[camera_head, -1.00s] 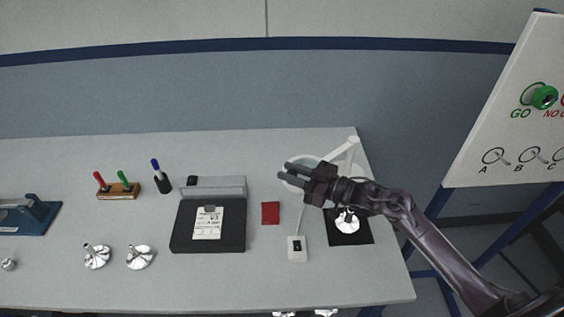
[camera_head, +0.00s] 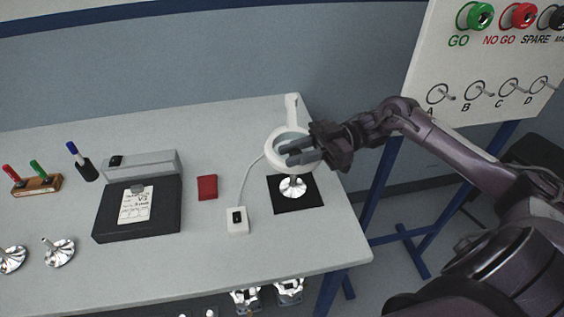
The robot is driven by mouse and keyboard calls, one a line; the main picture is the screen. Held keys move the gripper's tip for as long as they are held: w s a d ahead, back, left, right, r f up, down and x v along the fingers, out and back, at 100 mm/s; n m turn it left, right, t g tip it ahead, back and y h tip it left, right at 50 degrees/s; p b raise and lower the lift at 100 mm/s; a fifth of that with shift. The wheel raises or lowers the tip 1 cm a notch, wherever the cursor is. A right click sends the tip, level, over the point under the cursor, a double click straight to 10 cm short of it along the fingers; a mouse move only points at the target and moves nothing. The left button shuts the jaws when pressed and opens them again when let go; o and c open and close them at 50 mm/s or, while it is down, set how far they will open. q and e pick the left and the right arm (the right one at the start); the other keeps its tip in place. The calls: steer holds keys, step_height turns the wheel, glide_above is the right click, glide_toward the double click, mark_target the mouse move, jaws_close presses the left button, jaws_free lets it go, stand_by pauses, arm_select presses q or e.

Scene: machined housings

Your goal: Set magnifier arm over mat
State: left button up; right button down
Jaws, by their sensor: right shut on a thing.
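The white magnifier (camera_head: 268,157) has a round ring head on an arm that reaches forward from a white post (camera_head: 292,105) at the table's back right. The black mat (camera_head: 315,200) lies in front of the ring, near the right edge of the table. In the picture the ring overlaps only the mat's back part. A silvery housing (camera_head: 293,190) stands on the mat. My right gripper (camera_head: 288,153) is shut on the magnifier at its ring; its fingers hide part of the rim. My left gripper is not in view.
A white switch box (camera_head: 237,226) with a cable and a red pad (camera_head: 207,187) lie left of the mat. Further left are a black case (camera_head: 110,218) with a paper, and another housing (camera_head: 60,252). A gauge board (camera_head: 440,75) stands at right.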

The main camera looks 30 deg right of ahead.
steer(key=shift+s+d+g+b, duration=0.1)
steer(key=shift+d+g+b, duration=0.2)
steer(key=shift+g, duration=0.1)
steer(key=c, duration=1.5)
jaws_free()
steer(key=shift+o, duration=1.3)
steer(key=shift+s+d, duration=0.1)
steer(key=shift+d, duration=0.05)
steer(key=shift+o, duration=0.2)
steer(key=shift+d, duration=0.1)
steer(key=shift+r, duration=0.4)
step_height(320, 180, up, 19)
steer(key=shift+b, duration=0.35)
